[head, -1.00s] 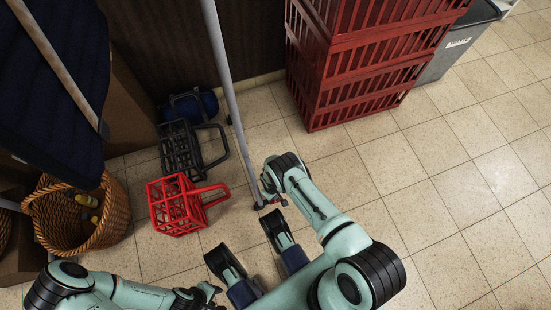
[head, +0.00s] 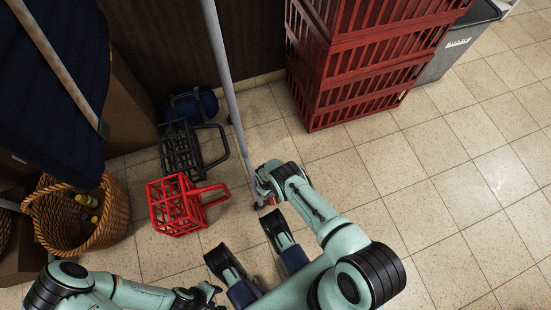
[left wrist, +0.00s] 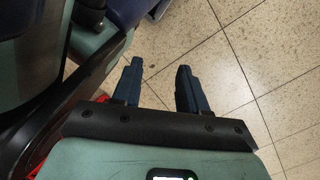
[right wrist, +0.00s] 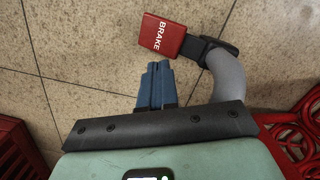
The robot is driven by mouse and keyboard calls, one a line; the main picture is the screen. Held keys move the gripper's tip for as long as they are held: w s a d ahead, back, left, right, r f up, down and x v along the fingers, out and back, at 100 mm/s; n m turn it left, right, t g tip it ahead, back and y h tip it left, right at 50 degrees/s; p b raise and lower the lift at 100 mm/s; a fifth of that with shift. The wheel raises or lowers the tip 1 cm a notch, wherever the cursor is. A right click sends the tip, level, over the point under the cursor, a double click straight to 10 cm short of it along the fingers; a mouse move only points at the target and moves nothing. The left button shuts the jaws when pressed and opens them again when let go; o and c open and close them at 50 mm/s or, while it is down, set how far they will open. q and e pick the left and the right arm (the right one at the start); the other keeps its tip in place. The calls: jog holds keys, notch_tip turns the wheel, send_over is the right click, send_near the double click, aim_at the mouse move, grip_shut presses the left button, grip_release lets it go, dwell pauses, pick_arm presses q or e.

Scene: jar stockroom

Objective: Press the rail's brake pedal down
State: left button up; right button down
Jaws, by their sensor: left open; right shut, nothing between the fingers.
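The brake pedal (right wrist: 163,36) is a red block lettered BRAKE on a dark clamp at the end of the grey rail (right wrist: 228,75) in the right wrist view. In the head view the rail (head: 222,75) is a long grey pole running down to the floor; my right gripper (head: 262,184) is at its lower end and mostly hides the pedal. My right gripper is shut and empty, its fingertips (right wrist: 158,66) close beside the pedal's lower edge in the picture; I cannot tell whether they touch. My left gripper (left wrist: 157,68) is open and empty over bare floor, away from the pedal.
A red wire bottle carrier (head: 176,206) and a dark one (head: 180,150) stand left of the rail. A wicker basket (head: 55,225) is at far left. Stacked red crates (head: 350,85) and a grey bin (head: 450,55) stand behind. The tiled floor at right is clear.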

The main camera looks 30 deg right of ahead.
jog(key=shift+r, duration=0.15)
pick_arm(q)
jog(key=w+d+r+t+p, duration=0.1)
jog(key=w+r+t+p, duration=0.3)
jog(key=w+r, duration=0.3)
jog(key=w+p, duration=0.1)
jog(key=w, duration=0.2)
jog(key=shift+w+d+r+m+p, duration=0.2)
jog(key=shift+w+m+p, duration=0.1)
jog(key=shift+w+m, duration=0.1)
pick_arm(e)
notch_tip(320, 180, up, 13)
jog(key=w, duration=0.1)
jog(key=shift+w+a, duration=0.15)
